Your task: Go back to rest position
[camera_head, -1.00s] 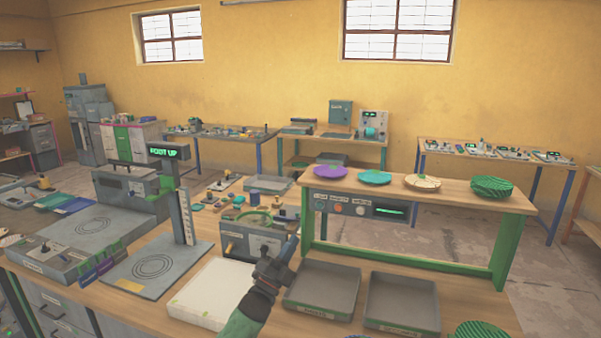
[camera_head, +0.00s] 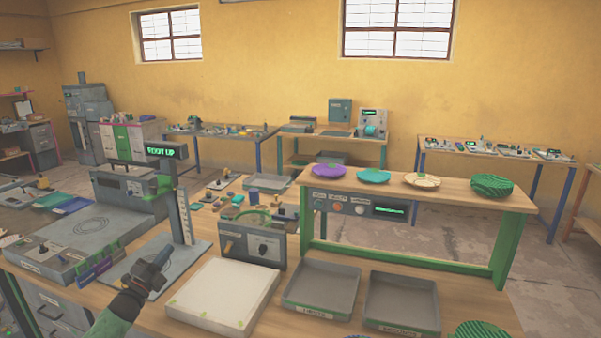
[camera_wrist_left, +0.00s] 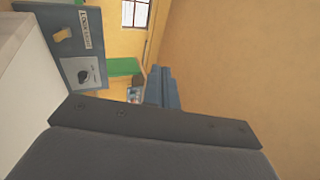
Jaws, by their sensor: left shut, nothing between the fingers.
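My left gripper (camera_head: 150,272) is in the head view at the lower left, above the grey base plate of the upright press stand (camera_head: 181,210). It is shut and holds nothing. Its arm comes in from the bottom left edge. In the left wrist view a dark bar, apparently part of my gripper (camera_wrist_left: 160,122), crosses the lower half. The control box with a knob and a tan switch (camera_head: 252,240) stands right of the gripper, apart from it; it also shows in the left wrist view (camera_wrist_left: 76,45). My right gripper is not in view.
A white pad (camera_head: 222,294) lies right of my left gripper. Two empty grey trays (camera_head: 322,288) (camera_head: 401,302) stand further right. A raised shelf (camera_head: 450,192) behind them carries several round plates. A grey machine (camera_head: 75,250) stands on the left.

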